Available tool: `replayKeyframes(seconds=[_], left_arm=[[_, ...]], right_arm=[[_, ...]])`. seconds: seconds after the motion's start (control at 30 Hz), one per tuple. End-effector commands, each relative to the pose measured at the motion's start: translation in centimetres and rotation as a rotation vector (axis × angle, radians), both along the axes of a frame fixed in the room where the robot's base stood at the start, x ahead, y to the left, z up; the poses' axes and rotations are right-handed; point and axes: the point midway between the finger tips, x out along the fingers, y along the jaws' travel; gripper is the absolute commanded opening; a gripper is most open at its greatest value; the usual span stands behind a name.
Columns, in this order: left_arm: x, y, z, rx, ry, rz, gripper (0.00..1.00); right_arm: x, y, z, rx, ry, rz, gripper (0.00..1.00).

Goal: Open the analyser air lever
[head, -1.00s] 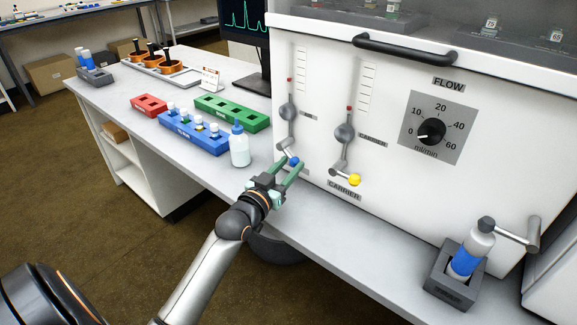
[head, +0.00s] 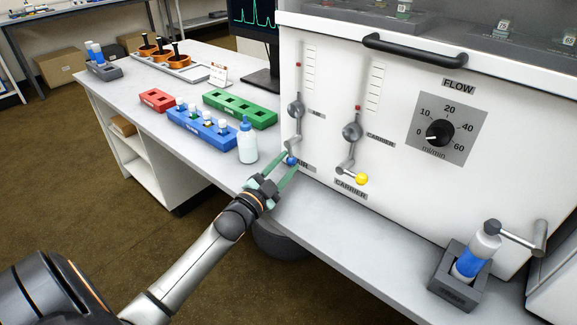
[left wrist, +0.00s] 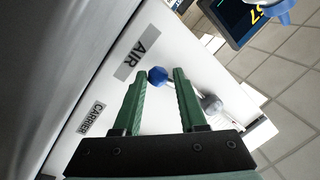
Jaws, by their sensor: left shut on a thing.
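The air lever is a grey handle with a blue ball knob (head: 291,161), low on the white analyser front beside the AIR label (head: 303,166). Its handle points roughly straight down from its pivot. My left gripper (head: 274,173) reaches it from the lower left, its green fingers shut on the blue knob. In the left wrist view the blue knob (left wrist: 157,75) sits between the two fingertips, with the AIR label (left wrist: 138,53) to its left. The carrier lever with its yellow knob (head: 361,179) is to the right, slanting down and right. My right gripper is out of view.
A white bottle (head: 247,143) stands close left of my left gripper, beside the blue rack (head: 205,129). The green rack (head: 240,110) is behind. A bottle in a grey holder (head: 458,279) stands at the right. The bench front between is clear.

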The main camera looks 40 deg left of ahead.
Motion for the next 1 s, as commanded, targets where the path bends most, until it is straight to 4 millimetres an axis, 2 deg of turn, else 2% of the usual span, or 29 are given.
replayKeyframes(seconds=[0.03, 0.4, 0.97, 1.0], left_arm=[[0.16, -0.07, 0.95, 0.039, -0.027, -0.008, 0.00], [0.21, 0.55, 0.79, 0.198, -0.038, -0.010, 0.00], [0.23, 0.64, 0.81, 0.225, -0.042, -0.011, 0.00], [0.23, 0.64, 0.81, 0.224, -0.042, -0.011, 0.45]], right_arm=[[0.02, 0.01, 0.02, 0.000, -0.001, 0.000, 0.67], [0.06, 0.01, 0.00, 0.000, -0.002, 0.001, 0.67], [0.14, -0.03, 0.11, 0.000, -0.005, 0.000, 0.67], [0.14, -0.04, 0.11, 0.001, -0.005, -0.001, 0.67]])
